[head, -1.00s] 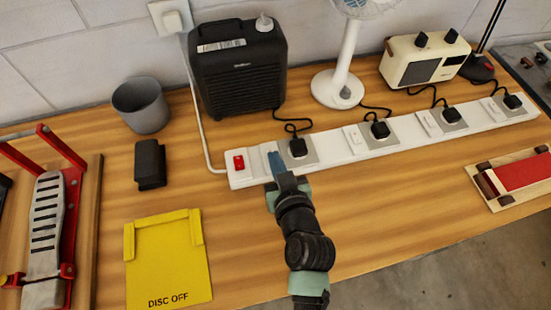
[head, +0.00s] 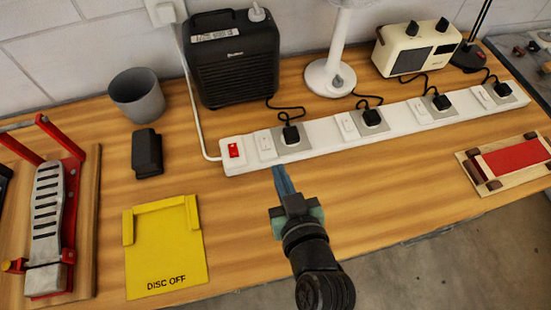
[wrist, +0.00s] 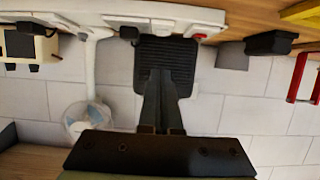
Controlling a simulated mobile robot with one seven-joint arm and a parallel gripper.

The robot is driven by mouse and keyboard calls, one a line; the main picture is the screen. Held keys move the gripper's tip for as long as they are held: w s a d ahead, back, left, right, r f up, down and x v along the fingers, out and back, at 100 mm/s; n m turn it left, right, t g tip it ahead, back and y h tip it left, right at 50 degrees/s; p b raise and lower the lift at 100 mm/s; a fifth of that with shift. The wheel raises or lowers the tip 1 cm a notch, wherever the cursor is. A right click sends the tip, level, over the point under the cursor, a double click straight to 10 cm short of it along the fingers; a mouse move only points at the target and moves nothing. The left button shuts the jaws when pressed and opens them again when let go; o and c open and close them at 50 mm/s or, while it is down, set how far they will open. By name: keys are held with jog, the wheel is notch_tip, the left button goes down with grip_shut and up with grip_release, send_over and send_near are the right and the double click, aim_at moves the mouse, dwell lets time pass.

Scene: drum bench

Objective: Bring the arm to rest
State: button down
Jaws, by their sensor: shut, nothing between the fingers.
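My gripper (head: 281,178) is shut and empty. In the head view its blue fingertips point at the front edge of the white power strip (head: 330,139), just in front of its left end and apart from it as far as I can tell. In the wrist view my gripper (wrist: 162,88) shows with its fingers together, in front of the black amplifier (wrist: 165,55). The power strip also shows along the top of the wrist view (wrist: 165,20). On the strip, a red switch (head: 234,151) sits at the left end, with several white switches and black plugs to its right.
The black amplifier (head: 236,62), a white fan (head: 330,75) and a cream radio (head: 416,48) stand behind the strip. A grey cup (head: 138,97), a black block (head: 147,153), a yellow "DISC OFF" plate (head: 165,250) and a pedal (head: 48,215) are left. A red-topped board (head: 512,160) lies right.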

jog(key=shift+s+d, duration=0.1)
jog(key=shift+s, duration=0.35)
dwell(0.3)
jog(key=w+a+r+m+t, duration=0.1)
jog(key=w+r+t, duration=0.25)
jog(key=r, duration=0.95)
jog(key=w+a+r+t, duration=0.25)
jog(key=w+r, duration=0.25)
jog(key=r, duration=0.7)
jog(key=s+d+r+m+t+h, duration=0.1)
jog(key=s+r+t, duration=0.1)
jog(key=r, duration=0.7)
jog(key=s+d+r+t+h, duration=0.1)
jog(key=s+r+t, duration=0.2)
jog(key=r, duration=0.7)
jog(key=s+d+r+m+t+h, duration=0.1)
jog(key=s+d+r+t+h, duration=0.1)
jog(key=r, duration=0.8)
jog(key=shift+s+m+t, duration=0.3)
jog(key=shift+s+t, duration=0.3)
jog(key=shift+s, duration=0.25)
jog(key=shift+w+a, duration=0.1)
